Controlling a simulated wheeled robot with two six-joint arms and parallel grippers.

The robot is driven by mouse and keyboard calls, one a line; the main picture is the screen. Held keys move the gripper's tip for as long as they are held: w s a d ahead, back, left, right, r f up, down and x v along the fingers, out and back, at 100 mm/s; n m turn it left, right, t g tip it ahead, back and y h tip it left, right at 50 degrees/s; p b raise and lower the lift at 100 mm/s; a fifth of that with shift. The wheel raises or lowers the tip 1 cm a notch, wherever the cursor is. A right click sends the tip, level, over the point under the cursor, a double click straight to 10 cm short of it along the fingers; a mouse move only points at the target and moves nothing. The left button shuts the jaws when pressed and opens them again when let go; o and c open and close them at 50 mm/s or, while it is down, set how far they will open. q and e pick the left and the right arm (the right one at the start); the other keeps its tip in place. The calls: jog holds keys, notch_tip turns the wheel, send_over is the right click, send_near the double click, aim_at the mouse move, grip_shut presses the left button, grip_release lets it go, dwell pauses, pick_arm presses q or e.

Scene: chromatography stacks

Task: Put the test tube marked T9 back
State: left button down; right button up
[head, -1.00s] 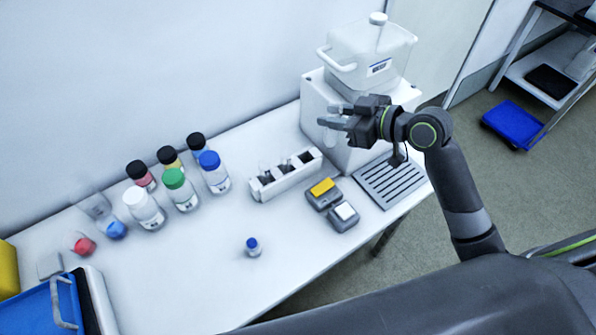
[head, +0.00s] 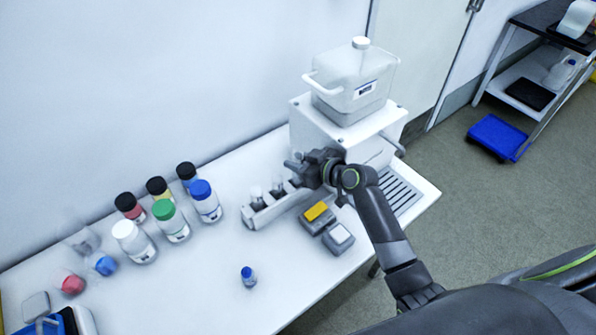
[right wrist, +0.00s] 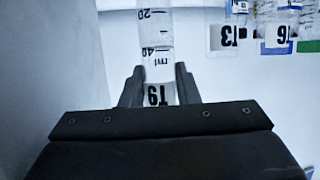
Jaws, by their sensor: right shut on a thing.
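My right gripper (head: 288,168) is shut on a clear graduated test tube (right wrist: 158,62). In the right wrist view its label reads T9, low between the two fingers (right wrist: 159,92). In the head view the gripper is beside the far right end of the white rack (head: 262,215), and the tube is hard to make out there. The rack holds several dark-looking slots, with clear tubes (head: 256,194) standing at its left part. My left gripper is not in view.
White, green and blue capped bottles (head: 172,222) stand left of the rack. A small blue-capped vial (head: 248,277) stands in front. Two grey devices (head: 327,229) lie close to the rack. A white dispenser with a tank (head: 350,85) stands behind the gripper.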

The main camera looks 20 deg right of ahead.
jog(key=shift+f, duration=2.25)
jog(key=shift+f+b, duration=0.2)
jog(key=shift+b, duration=0.15)
jog(key=o, duration=0.9)
jog(key=shift+o, duration=0.2)
jog(key=shift+r, duration=0.2)
